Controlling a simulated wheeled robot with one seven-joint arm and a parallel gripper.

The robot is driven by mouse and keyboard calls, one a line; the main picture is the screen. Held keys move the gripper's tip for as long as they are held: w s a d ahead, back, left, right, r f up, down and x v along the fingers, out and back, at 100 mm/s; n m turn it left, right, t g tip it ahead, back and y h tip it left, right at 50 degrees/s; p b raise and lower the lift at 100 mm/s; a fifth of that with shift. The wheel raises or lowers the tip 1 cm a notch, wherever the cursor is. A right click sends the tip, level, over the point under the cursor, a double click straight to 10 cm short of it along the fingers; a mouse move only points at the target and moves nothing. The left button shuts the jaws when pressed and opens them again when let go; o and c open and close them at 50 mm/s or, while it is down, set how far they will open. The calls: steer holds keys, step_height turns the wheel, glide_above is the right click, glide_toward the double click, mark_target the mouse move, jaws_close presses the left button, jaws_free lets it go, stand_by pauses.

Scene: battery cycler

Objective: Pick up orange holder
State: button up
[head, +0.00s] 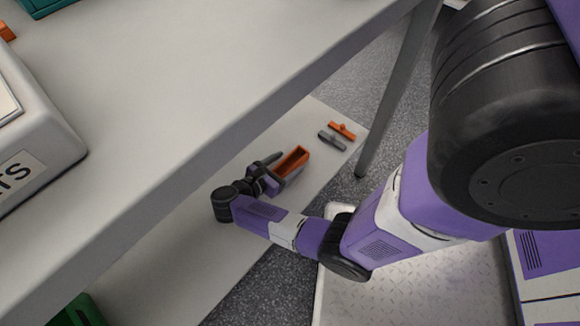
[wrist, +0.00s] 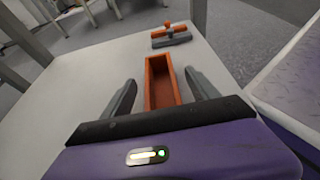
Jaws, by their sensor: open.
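The orange holder (head: 291,162) is an open-topped rectangular box on the lower shelf, under the table. In the wrist view the orange holder (wrist: 159,82) lies lengthwise between my two fingers, its near end close to the gripper body. My gripper (head: 272,172) is low over the shelf at the holder's near end. In the wrist view my gripper (wrist: 162,92) is open, with one dark finger on each side of the holder. A gap shows between the fingers and the holder's walls. The holder's near end is partly hidden by my gripper.
A grey piece (head: 331,141) and an orange piece with a knob (head: 342,130) lie beyond the holder on the lower shelf (head: 215,278). The upper tabletop (head: 200,80) overhangs at left. A metal table leg (head: 395,95) stands at the shelf's right. A green object (head: 75,312) is at lower left.

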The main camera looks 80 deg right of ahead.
mark_target(290, 167)
steer(key=shift+x, duration=1.15)
jaws_close()
steer(key=shift+r, duration=0.1)
step_height(290, 167, up, 20)
steer(key=p, duration=0.8)
